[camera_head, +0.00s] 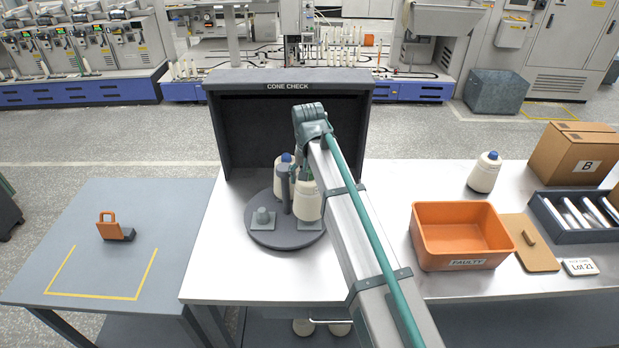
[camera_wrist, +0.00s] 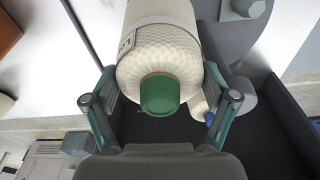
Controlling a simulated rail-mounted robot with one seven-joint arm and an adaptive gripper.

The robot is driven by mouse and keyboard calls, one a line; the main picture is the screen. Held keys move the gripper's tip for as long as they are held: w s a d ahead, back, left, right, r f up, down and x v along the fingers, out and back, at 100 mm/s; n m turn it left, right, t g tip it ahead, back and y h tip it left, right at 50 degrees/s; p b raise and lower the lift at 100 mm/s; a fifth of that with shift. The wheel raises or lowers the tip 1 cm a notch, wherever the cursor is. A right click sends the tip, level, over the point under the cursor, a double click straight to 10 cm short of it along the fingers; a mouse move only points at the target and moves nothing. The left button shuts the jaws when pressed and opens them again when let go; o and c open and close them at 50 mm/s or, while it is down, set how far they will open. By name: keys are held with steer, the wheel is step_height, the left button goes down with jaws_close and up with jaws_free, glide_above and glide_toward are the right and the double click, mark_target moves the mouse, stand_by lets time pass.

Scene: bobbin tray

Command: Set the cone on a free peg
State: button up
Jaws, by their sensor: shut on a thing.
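A cream cone (camera_head: 308,201) with a green tip (camera_wrist: 160,95) is between the fingers of my gripper (camera_wrist: 160,78), which is shut on it. In the head view the cone looks upright over the front right of a round dark peg stand (camera_head: 286,240); I cannot tell whether it touches the stand. A blue-tipped cone (camera_head: 285,160) sits at the back, partly hidden by the centre post (camera_head: 284,178).
A dark "CONE CHECK" booth (camera_head: 289,78) encloses the stand's back and sides. To the right are an orange "FAULTY" bin (camera_head: 462,212), another blue-tipped cone (camera_head: 484,174), a clipboard-like board (camera_head: 530,243) and cartons (camera_head: 570,152). An orange-handled tool (camera_head: 115,228) lies on the left table.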

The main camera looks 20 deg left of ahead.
steer(key=shift+f+b, duration=0.55)
steer(key=shift+f, duration=1.55)
stand_by(0.8)
steer(key=o, duration=1.6)
steer(key=shift+o, duration=0.2)
steer(key=r, duration=0.4)
steer(key=s+r, duration=0.1)
steer(key=r, duration=0.7)
steer(key=shift+s+d, duration=0.15)
steer(key=shift+s, duration=0.05)
